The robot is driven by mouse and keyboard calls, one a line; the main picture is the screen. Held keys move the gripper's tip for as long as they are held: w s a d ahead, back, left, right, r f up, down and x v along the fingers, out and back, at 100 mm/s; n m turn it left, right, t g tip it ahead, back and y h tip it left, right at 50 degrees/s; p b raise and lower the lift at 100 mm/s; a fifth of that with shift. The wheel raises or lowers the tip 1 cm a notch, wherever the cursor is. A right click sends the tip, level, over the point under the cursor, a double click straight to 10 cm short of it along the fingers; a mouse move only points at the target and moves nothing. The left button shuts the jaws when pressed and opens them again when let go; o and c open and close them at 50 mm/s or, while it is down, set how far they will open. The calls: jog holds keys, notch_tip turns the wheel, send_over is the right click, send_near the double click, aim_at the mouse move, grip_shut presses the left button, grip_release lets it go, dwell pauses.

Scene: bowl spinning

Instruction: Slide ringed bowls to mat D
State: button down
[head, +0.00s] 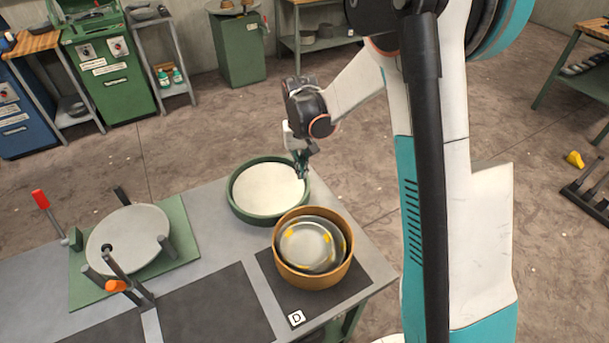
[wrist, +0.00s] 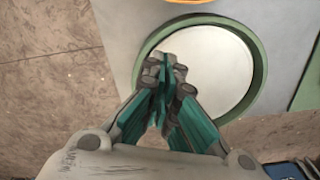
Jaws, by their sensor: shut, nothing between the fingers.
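Mat D is a dark square mat (head: 345,290) with a white D label (head: 296,318) at the table's right corner. On it stands an ochre round container (head: 313,277); its rim also shows at the top of the wrist view (wrist: 258,60). Grey bowls sit nested inside it, the inner one (head: 307,246) carrying yellow marks. I cannot make out rings on them. My gripper (head: 301,170) is shut and empty, pointing down at the right rear of a green-rimmed round tray with a pale inside (head: 262,190). In the wrist view, its closed fingers (wrist: 168,72) overlap this tray (wrist: 222,75).
At the table's left, a green board holds a grey disc (head: 125,238) among upright posts, with red- and orange-tipped handles. Two more dark mats (head: 215,305) lie along the front. Bare grey table (head: 215,235) separates the disc's board from the green-rimmed tray.

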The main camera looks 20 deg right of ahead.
notch_tip(320, 180, down, 9)
jog(key=shift+f+b, duration=0.2)
jog(key=shift+b, duration=1.05)
jog(key=s, duration=0.3)
jog(key=shift+s+a+r+b, duration=0.2)
jog(key=shift+a+r+b, duration=0.05)
jog(key=shift+r+b, duration=0.1)
jog(key=shift+s, duration=0.3)
jog(key=shift+s+a+b, duration=0.15)
jog(key=shift+s, duration=0.6)
jog(key=shift+s+a+b, duration=0.15)
jog(key=shift+s, duration=0.6)
